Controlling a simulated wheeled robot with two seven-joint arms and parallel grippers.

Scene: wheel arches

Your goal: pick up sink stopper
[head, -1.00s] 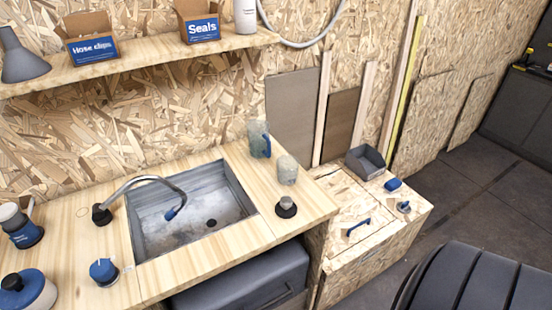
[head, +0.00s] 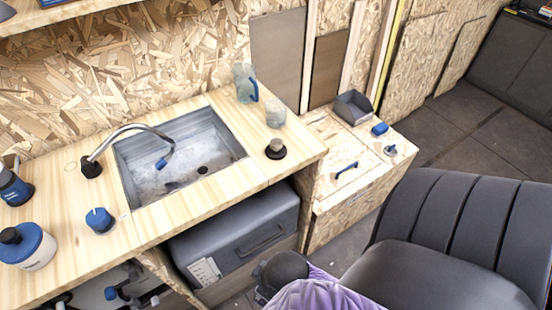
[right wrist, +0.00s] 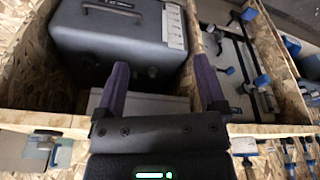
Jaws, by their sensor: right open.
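The sink stopper, apparently the small dark disc with a greyish-brown knob (head: 275,150), stands upright on the wooden counter to the right of the sink (head: 180,165). No gripper touches it. My right gripper (right wrist: 160,66) shows in the right wrist view with its two purple fingers apart and nothing between them. Beyond the fingers is the grey box under the counter. In the head view, a purple and dark part of my arm is low in the middle, below the counter. I cannot make out the stopper in the right wrist view. My left gripper is out of view.
A clear cup (head: 275,112) and a clear jug with a blue handle (head: 245,83) stand behind the stopper. The bent tap (head: 125,135) reaches over the sink. A grey box (head: 240,232) sits under the counter. A dark seat (head: 450,240) fills the lower right.

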